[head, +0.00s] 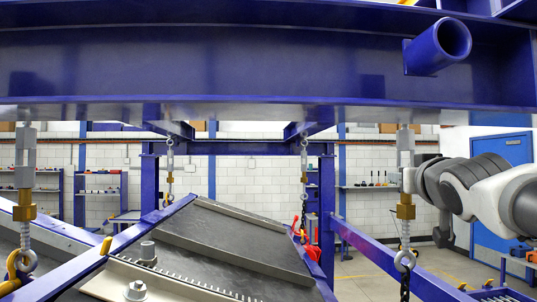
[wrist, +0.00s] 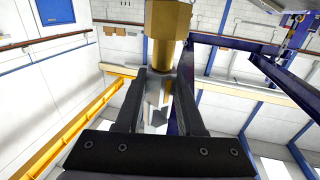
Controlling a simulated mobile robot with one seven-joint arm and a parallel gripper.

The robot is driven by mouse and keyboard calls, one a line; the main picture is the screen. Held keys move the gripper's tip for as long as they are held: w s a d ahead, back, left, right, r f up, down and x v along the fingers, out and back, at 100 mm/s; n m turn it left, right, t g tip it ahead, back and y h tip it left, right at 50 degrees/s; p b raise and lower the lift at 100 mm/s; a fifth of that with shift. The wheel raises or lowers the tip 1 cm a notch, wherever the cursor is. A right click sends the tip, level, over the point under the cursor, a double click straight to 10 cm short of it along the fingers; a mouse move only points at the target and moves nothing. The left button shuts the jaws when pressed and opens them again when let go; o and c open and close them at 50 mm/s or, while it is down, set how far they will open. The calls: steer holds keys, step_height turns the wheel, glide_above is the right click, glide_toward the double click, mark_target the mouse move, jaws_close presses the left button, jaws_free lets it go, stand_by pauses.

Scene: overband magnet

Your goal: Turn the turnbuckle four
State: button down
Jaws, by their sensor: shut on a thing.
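Several turnbuckles hang under the blue beam. The front right turnbuckle (head: 405,148) has a grey body, a brass hex piece (head: 405,207) below it and an eye with a chain at the bottom. My gripper (head: 409,180) is at this turnbuckle, reaching in from the right. In the wrist view my gripper's two dark fingers (wrist: 157,100) stand on either side of the grey metal part (wrist: 152,116), shut on it, beside the brass hex piece (wrist: 167,20). The front left turnbuckle (head: 25,150) looks alike. Two smaller ones (head: 170,160) (head: 304,160) hang farther back. No number marks are readable.
The blue beam (head: 250,70) runs close above, with a pipe stub (head: 436,48) sticking out. A dark sloped conveyor (head: 215,245) lies below between blue rails. A chain hangs under the front right eye (head: 405,261). A blue door (head: 500,185) is behind my arm.

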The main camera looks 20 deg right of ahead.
steer(key=shift+a+r+n+y+p, duration=0.1)
steer(key=shift+r+n+y+p, duration=0.05)
steer(key=shift+n+y+p, duration=0.2)
steer(key=shift+n+t+y, duration=0.25)
steer(key=shift+t+y, duration=0.15)
steer(key=shift+y, duration=0.15)
steer(key=shift+c, duration=2.2)
jaws_free()
steer(key=shift+s, duration=0.1)
steer(key=b+v, duration=0.2)
steer(key=v, duration=0.5)
steer(key=shift+s+b, duration=0.4)
steer(key=shift+s, duration=0.05)
steer(key=o, duration=0.4)
steer(key=shift+o, duration=0.2)
